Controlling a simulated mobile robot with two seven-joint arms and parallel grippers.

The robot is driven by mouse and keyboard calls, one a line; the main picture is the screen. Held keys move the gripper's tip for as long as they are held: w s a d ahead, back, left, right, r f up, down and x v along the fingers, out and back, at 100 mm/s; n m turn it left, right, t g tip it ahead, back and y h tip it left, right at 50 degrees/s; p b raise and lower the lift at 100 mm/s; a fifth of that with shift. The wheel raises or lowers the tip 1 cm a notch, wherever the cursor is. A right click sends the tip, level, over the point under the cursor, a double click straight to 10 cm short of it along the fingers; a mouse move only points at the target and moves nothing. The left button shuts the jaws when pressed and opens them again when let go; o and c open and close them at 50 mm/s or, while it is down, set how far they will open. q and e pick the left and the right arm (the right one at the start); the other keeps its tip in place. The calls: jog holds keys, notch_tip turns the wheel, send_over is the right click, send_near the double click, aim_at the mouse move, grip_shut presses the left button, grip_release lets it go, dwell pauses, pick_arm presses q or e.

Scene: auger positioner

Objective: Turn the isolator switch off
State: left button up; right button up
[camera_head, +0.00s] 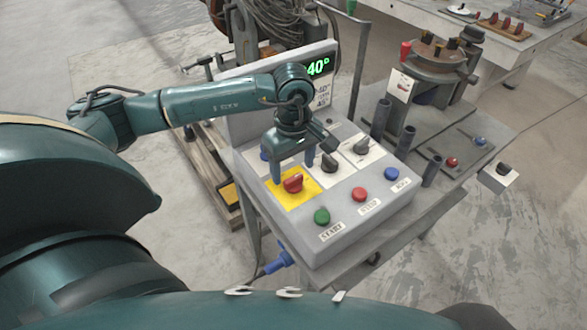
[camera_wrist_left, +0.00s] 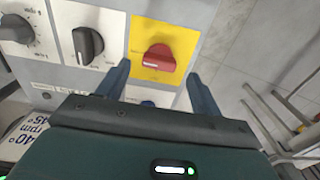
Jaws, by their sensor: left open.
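The isolator switch is a red rotary knob (camera_head: 293,183) on a yellow plate (camera_head: 306,193) at the left of the grey control panel (camera_head: 350,215). In the left wrist view the red knob (camera_wrist_left: 158,58) sits on its yellow plate (camera_wrist_left: 180,38), with its handle lying roughly across the picture. My left gripper (camera_head: 294,170) is above the panel at the knob. It is open, and its blue fingers in the wrist view (camera_wrist_left: 160,85) stand to either side of the knob, apart from it. My right gripper is not in view.
Dark rotary knobs (camera_head: 330,163) sit close beside the yellow plate. Green (camera_head: 322,216), red (camera_head: 360,194) and blue (camera_head: 391,174) buttons line the panel's front. A green display (camera_head: 318,67) rises behind. Dark upright tubes (camera_head: 381,118) and a vise-like machine (camera_head: 436,80) stand to the right.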

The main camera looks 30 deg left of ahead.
aim_at(293, 182)
pick_arm(q)
jog(key=shift+f, duration=1.4)
jog(key=shift+c, duration=0.4)
jog(key=c, duration=0.9)
